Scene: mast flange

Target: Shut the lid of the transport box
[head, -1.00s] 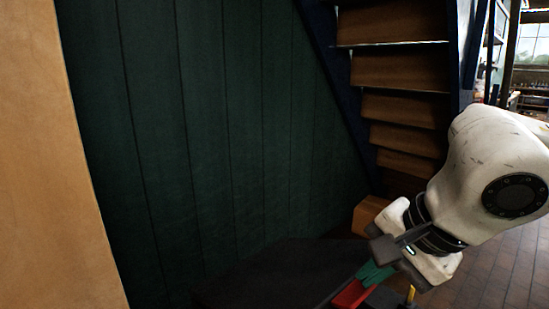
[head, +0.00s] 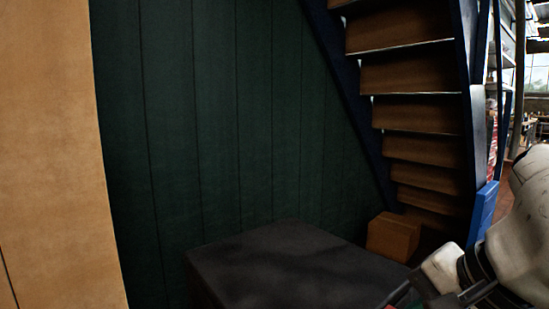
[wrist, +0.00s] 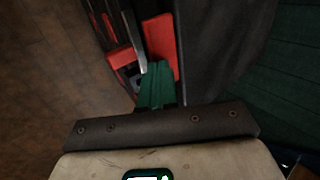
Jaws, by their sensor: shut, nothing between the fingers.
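A dark box-like body with a broad, flat black top (head: 285,262) stands low in the head view, against the green wall. I cannot tell whether this is the transport box or its lid. In the wrist view a dark panel (wrist: 215,50) runs along the right of my gripper. My gripper (wrist: 157,68) has green fingers, which are shut and empty. Its tips lie close to a red piece (wrist: 160,40); I cannot tell if they touch. In the head view my gripper is mostly cut off at the lower right.
The wrist view shows another red piece (wrist: 121,59) and a pale metal strip (wrist: 134,40) in a dark space. A brown carton (head: 393,236) stands beyond the dark body, below the wooden stairs (head: 415,120). Wooden floor (wrist: 45,70) shows at left.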

